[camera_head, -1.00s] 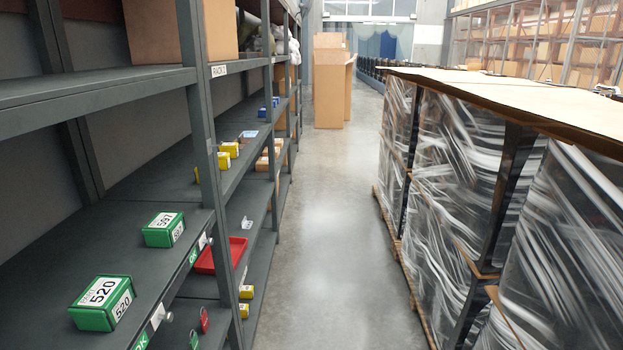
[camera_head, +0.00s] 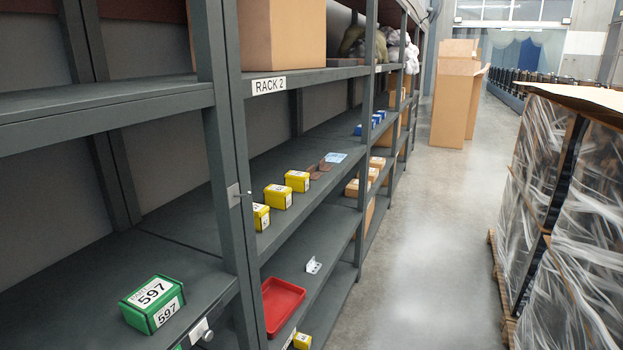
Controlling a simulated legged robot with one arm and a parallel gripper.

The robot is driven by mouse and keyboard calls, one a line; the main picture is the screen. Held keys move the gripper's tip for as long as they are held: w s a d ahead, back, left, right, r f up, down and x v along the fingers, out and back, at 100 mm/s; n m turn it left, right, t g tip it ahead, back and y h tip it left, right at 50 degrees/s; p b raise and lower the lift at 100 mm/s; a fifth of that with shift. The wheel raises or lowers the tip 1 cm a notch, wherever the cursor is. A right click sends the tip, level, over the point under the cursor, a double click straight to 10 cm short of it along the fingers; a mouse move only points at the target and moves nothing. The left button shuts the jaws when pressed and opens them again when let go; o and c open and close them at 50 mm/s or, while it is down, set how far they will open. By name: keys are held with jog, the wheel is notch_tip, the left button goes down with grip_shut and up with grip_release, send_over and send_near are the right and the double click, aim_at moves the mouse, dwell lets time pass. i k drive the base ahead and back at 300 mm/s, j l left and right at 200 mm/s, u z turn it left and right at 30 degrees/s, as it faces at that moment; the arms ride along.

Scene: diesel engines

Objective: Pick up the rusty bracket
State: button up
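Two small rusty-brown pieces (camera_head: 319,170) lie on the middle shelf of the rack marked RACK 2, past the yellow boxes. They look like the rusty bracket, but they are too small to make out their exact shape. A light blue card or label (camera_head: 336,157) lies just beyond them. A pale metal bracket (camera_head: 313,265) lies on the shelf below, beyond the red tray. My gripper is not in view.
Several yellow boxes (camera_head: 278,197) stand on the middle shelf. A red tray (camera_head: 282,304) is below. A green box (camera_head: 153,303) is on the near rack. Wrapped pallets (camera_head: 567,210) line the right. The aisle floor (camera_head: 425,215) between is clear, with cardboard boxes (camera_head: 455,100) farther along.

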aim_at(314, 177)
jog(key=i+l+u, duration=0.15)
jog(key=i+l, duration=0.3)
jog(key=i+l+u, duration=0.15)
jog(key=i+l, duration=0.4)
jog(key=i+l+u, duration=0.15)
jog(key=i+l, duration=0.4)
jog(key=i+l+u, duration=0.15)
jog(key=i+l, duration=0.3)
jog(key=l, duration=0.25)
